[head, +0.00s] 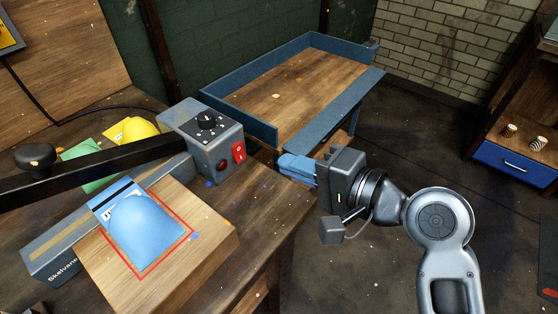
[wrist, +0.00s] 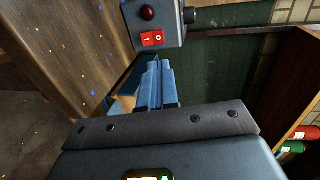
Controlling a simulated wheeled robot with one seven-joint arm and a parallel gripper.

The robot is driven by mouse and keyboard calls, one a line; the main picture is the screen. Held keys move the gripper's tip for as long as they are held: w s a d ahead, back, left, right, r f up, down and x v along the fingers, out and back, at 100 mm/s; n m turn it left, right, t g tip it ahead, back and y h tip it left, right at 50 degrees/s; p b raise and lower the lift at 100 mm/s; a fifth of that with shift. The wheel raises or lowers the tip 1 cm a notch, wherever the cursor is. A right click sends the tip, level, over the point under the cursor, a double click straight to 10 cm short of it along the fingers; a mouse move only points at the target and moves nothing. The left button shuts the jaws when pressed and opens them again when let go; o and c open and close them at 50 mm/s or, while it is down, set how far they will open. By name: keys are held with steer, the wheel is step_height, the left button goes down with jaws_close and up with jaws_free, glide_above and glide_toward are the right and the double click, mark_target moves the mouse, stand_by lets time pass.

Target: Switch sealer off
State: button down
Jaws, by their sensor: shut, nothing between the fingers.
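The sealer (head: 105,210) is a grey bar machine with a long black lever arm on the wooden bench at left. Its grey control box (head: 205,130) carries a black knob on top and a red rocker switch (head: 239,153) on its right-hand face. The red switch also shows in the wrist view (wrist: 152,38), with white marks, beside a dark red round lamp (wrist: 147,13). My gripper (head: 284,164) has blue fingers, shut and empty, pointing left toward the control box. It is a short way right of the switch, apart from it. In the wrist view the fingertips (wrist: 158,66) lie just below the switch.
A blue bag (head: 145,235) lies on a wooden block with a red outline in front of the sealer. Green and yellow bags lie behind the lever. A blue-edged wooden table (head: 310,90) stands behind my gripper. A shelf with a blue drawer (head: 515,165) is far right.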

steer(key=shift+r+v, duration=0.2)
steer(key=shift+v, duration=0.8)
steer(key=shift+r+v, duration=0.2)
steer(key=shift+v, duration=0.8)
steer(key=shift+a, duration=0.1)
steer(key=s+d+f+t+h, duration=0.4)
steer(key=s+d+f+h, duration=0.4)
steer(key=s+d+f, duration=0.45)
steer(key=s+d+r+n+h, duration=0.1)
steer(key=s+r+n+h, duration=0.1)
steer(key=s, duration=0.7)
steer(key=s+d+r+n+t+h, duration=0.1)
steer(key=s+r+n, duration=0.3)
steer(key=s, duration=0.6)
steer(key=shift+s+d+r+n+h, duration=0.25)
steer(key=shift+d+n+h, duration=0.25)
steer(key=shift+d+n, duration=0.3)
